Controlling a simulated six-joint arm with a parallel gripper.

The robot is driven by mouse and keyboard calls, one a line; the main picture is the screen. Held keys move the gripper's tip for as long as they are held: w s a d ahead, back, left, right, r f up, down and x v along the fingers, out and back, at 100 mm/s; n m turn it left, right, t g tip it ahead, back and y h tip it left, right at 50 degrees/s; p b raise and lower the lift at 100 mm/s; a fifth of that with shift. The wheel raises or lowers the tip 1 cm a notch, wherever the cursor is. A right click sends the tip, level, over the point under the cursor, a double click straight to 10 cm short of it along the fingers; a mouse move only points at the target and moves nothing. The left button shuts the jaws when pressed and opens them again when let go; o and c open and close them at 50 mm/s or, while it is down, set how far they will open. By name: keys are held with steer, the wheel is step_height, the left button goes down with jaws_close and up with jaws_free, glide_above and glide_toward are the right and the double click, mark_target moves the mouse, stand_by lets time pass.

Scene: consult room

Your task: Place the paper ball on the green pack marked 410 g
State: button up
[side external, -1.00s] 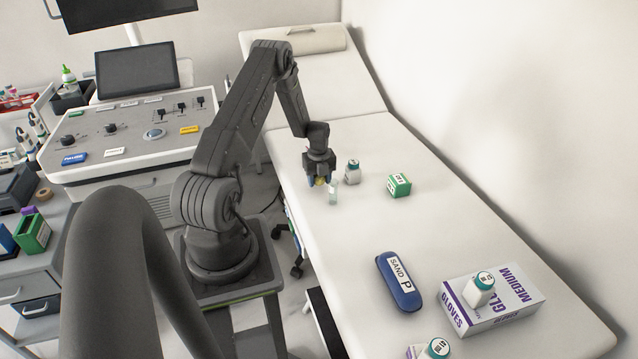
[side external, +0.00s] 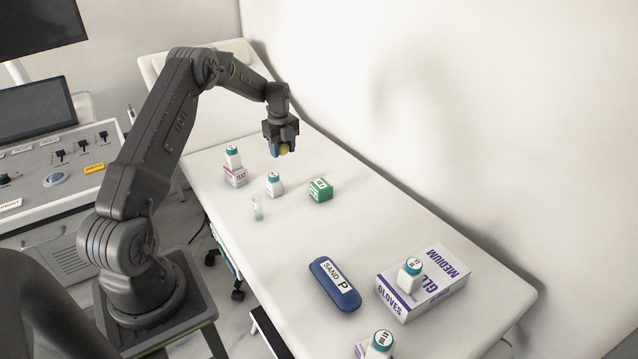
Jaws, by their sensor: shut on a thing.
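The paper ball (side external: 285,150) is small and yellowish, and my gripper's fingers partly hide it. My gripper (side external: 279,150) points down and is shut on the ball, holding it up above the couch. The green pack (side external: 320,190) has a white label and sits on the white couch, below and to the right of my gripper in the picture. Its label is too small to read. The ball and the pack are apart.
On the couch (side external: 235,290) a white bottle (side external: 274,184) and a clear vial (side external: 257,208) stand left of the pack. Another bottle stands on a pink-and-white box (side external: 236,178). A blue case (side external: 334,284) and a glove box (side external: 424,285) with a bottle on it lie nearer.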

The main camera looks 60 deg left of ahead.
glide_above(322, 184)
step_height(322, 184, down, 7)
steer(key=shift+r, duration=0.1)
steer(key=shift+f, duration=2)
steer(key=shift+f, duration=0.1)
steer(key=o, duration=0.9)
